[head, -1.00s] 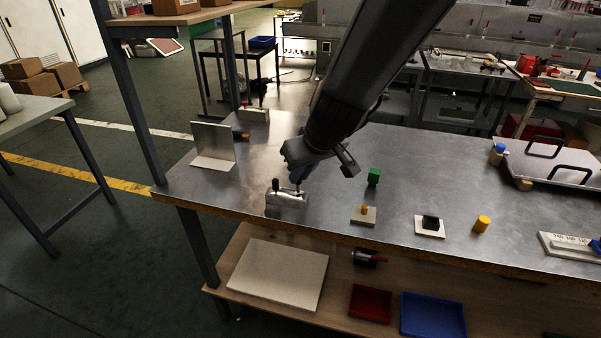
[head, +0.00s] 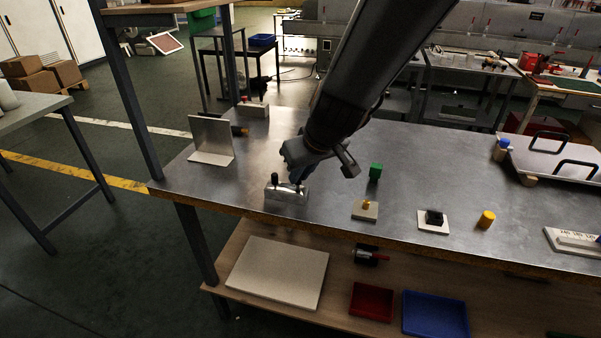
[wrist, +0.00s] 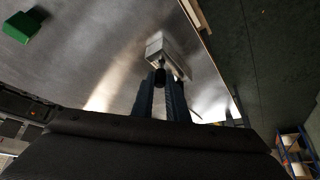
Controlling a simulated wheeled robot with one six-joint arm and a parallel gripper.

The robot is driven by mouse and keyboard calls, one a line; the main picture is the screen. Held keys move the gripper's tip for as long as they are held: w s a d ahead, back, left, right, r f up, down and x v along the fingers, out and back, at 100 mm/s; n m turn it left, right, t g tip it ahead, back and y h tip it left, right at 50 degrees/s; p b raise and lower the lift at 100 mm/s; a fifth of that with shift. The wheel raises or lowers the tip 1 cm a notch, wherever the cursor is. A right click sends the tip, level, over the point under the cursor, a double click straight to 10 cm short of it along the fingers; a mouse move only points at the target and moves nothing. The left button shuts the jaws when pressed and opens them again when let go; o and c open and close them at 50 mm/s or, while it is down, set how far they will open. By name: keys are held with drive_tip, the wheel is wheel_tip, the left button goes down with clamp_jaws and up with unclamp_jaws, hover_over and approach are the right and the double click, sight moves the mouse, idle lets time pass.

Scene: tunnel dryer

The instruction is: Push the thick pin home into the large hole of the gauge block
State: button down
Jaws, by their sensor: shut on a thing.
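The gauge block (head: 287,196) is a small pale metal block near the front edge of the bench, left of centre. A dark-topped pin (head: 275,180) stands upright at its left end. My gripper (head: 297,183) is low over the block's right part, pointing down. In the wrist view my fingers (wrist: 161,88) are shut on a dark pin (wrist: 158,77), with the block (wrist: 164,48) just beyond the tips. The fingers hide most of the held pin; its depth in the hole, and which pin is thicker, I cannot tell.
An angled metal plate (head: 212,140) stands to the left. A green block (head: 375,172), a beige block with a yellow peg (head: 365,210), a black piece on a white plate (head: 433,222) and a yellow cylinder (head: 487,219) are to the right. Bare bench lies between them.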

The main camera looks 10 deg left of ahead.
drive_tip(key=shift+f+b, duration=0.7)
drive_tip(key=c, duration=1.7)
unclamp_jaws()
drive_tip(key=shift+o, duration=0.2)
drive_tip(key=shift+r, duration=0.1)
drive_tip(key=p+v, duration=0.2)
drive_tip(key=v, duration=0.5)
drive_tip(key=shift+s+r, duration=0.15)
drive_tip(key=shift+r, duration=0.2)
drive_tip(key=shift+d, duration=0.1)
